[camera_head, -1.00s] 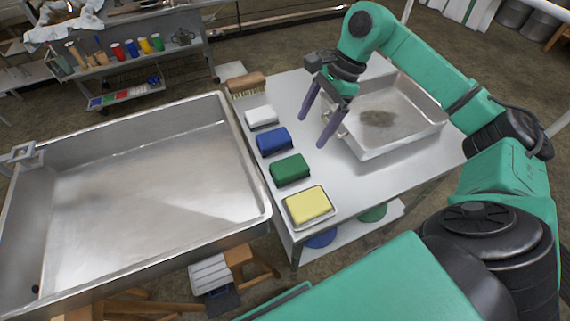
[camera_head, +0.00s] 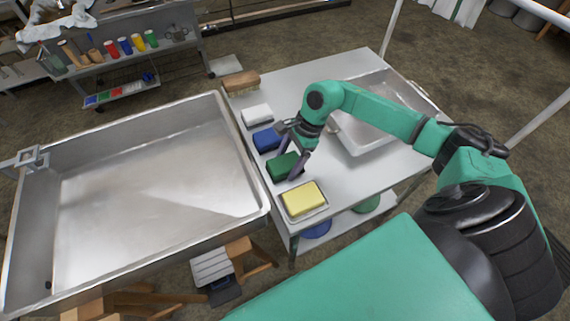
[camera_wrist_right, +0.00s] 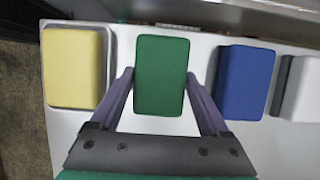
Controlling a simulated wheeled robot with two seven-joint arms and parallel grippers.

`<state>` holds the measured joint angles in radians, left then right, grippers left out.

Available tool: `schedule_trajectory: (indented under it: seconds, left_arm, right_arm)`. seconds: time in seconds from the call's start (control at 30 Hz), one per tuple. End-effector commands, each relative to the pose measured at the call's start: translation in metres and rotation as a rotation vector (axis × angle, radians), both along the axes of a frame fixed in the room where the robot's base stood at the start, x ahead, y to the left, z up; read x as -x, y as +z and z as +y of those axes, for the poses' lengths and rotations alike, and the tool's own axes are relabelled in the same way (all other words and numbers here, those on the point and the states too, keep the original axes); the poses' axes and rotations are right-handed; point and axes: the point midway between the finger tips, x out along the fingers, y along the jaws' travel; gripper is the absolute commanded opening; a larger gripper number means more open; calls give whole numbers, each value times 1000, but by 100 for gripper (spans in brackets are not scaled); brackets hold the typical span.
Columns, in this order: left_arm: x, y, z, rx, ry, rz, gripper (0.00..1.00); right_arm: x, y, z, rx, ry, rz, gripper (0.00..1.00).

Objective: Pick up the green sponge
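The green sponge (camera_head: 283,166) lies on the metal side table, between the blue sponge (camera_head: 267,139) and the yellow sponge (camera_head: 300,199). In the right wrist view the green sponge (camera_wrist_right: 161,76) sits between the two fingers. My right gripper (camera_head: 286,164) is open over it, one finger on each side. My left gripper is not in view.
The yellow sponge lies on a small tray. A white sponge (camera_head: 256,114) and a wooden brush (camera_head: 241,81) lie farther back in the row. A large metal pan (camera_head: 150,190) adjoins on the left. A metal basin (camera_head: 372,140) stands on the table's right.

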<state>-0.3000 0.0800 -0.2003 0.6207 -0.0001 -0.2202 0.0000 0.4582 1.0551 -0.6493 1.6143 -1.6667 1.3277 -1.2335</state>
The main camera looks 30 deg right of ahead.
Motion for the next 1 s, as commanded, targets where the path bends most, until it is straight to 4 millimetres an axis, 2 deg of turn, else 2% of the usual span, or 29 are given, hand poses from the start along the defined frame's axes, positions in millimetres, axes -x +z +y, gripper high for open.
schedule_trajectory:
  seconds: [0.03,0.1,0.37,0.57,0.67,0.9,1.0]
  left_arm:
    - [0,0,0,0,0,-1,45]
    - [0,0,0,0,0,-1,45]
    - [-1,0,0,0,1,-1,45]
    - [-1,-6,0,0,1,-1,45]
    - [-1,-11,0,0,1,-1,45]
    - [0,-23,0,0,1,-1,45]
    - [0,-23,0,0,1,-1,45]
  right_arm:
    - [0,0,0,0,0,0,46]
    - [0,0,0,0,0,0,26]
    - [0,2,0,-1,0,-1,25]
    - [-2,24,0,-1,0,-7,25]
    - [-2,50,0,1,1,-9,25]
    - [-2,142,0,-2,1,-10,25]
    - [-1,172,1,-3,1,-7,25]
